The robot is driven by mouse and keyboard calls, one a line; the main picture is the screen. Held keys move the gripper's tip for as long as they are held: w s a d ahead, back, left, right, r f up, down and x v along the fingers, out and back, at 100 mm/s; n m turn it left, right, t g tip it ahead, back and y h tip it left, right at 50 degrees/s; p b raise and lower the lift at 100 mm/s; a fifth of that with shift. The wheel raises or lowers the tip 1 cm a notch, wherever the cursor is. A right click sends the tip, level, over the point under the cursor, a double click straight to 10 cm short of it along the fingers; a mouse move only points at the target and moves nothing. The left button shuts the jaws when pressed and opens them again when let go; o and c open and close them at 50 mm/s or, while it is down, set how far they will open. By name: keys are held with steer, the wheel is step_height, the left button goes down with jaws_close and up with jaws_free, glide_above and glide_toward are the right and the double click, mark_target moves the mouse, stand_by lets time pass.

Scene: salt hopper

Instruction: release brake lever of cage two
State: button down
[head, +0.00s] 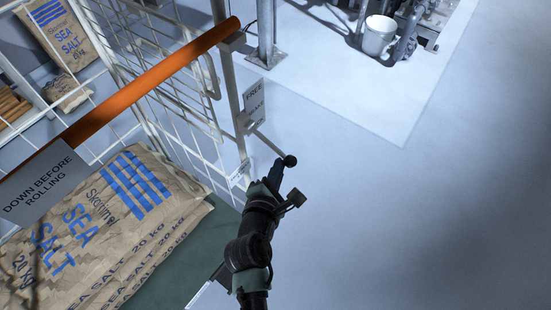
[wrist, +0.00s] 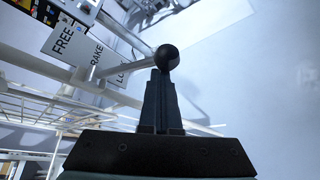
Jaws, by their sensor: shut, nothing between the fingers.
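The brake lever (head: 268,141) is a pale rod with a black ball knob (head: 290,160), sticking out from the cage's corner post. The lever (wrist: 126,68) and knob (wrist: 167,57) also show in the wrist view. My gripper (head: 277,170) is shut and empty, its fingertips right by the knob. In the wrist view, the fingers (wrist: 160,78) point up at the knob and overlap its lower edge; I cannot tell if they touch. A plate (head: 254,101) behind the lever reads FREE and BRAKE, with a partly hidden third word. No cage number is readable.
The white wire cage (head: 205,85) holds salt sacks (head: 110,215) on a green base. An orange bar (head: 150,78) with a "DOWN BEFORE ROLLING" sign (head: 45,183) crosses it. A white bucket (head: 378,36) stands at the back. The floor to the right is clear.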

step_height(320, 180, up, 9)
steer(key=n+g+h+p, duration=0.3)
steer(key=n+p, duration=0.1)
steer(key=p, duration=1.2)
steer(key=shift+n+p, duration=0.3)
steer(key=shift+p, duration=0.1)
steer(key=shift+w+a, duration=0.1)
steer(key=shift+f, duration=0.1)
step_height(320, 180, down, 4)
steer(key=b, duration=0.3)
steer(key=v, duration=1)
steer(key=shift+a+p, duration=0.3)
steer(key=shift+a, duration=0.2)
